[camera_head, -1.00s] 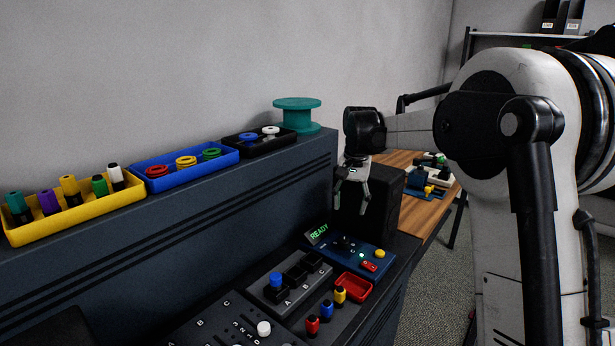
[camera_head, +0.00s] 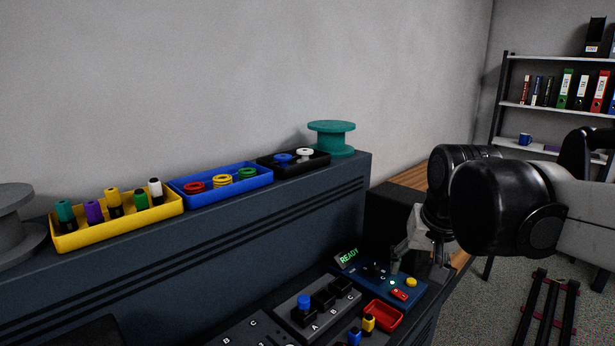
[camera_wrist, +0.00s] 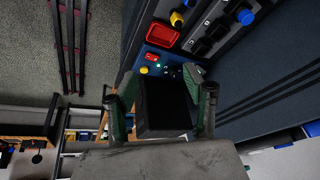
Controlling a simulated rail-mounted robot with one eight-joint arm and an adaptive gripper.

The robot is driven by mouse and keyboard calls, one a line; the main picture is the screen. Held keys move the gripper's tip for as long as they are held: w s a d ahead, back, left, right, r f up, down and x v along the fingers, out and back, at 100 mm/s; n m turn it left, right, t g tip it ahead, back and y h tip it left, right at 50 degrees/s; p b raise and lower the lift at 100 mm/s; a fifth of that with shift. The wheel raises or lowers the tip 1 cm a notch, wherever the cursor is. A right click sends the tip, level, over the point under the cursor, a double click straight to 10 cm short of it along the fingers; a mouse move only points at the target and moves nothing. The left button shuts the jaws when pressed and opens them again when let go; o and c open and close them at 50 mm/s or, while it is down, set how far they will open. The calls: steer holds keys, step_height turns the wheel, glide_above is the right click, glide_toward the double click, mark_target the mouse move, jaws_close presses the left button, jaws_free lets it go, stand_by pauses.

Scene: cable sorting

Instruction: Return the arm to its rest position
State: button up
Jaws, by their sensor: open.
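My gripper (camera_head: 417,266) hangs from my arm at the right of the head view, fingers pointing down, over the right side of the blue READY panel (camera_head: 378,283). In the wrist view its two green-grey fingers (camera_wrist: 160,82) stand wide apart, with nothing visibly held. A dark block shows between them, and I cannot tell how far below it lies. The lit READY display (camera_head: 347,257), a red button (camera_head: 400,294) and a yellow knob (camera_head: 411,282) are on the panel. My wrist partly hides the black box (camera_head: 388,212) behind it.
A red tray (camera_head: 383,316) and a block with a blue-capped plug (camera_head: 304,303) stand in front. Yellow (camera_head: 118,222), blue (camera_head: 220,184) and black (camera_head: 293,163) trays and a teal spool (camera_head: 332,137) line the ledge.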

steer(key=s+f+n+t, duration=0.1)
steer(key=s+f, duration=0.2)
steer(key=s, duration=0.4)
steer(key=s+f+n+t, duration=0.1)
steer(key=s+f, duration=0.3)
steer(key=s, duration=0.3)
steer(key=shift+t, duration=0.3)
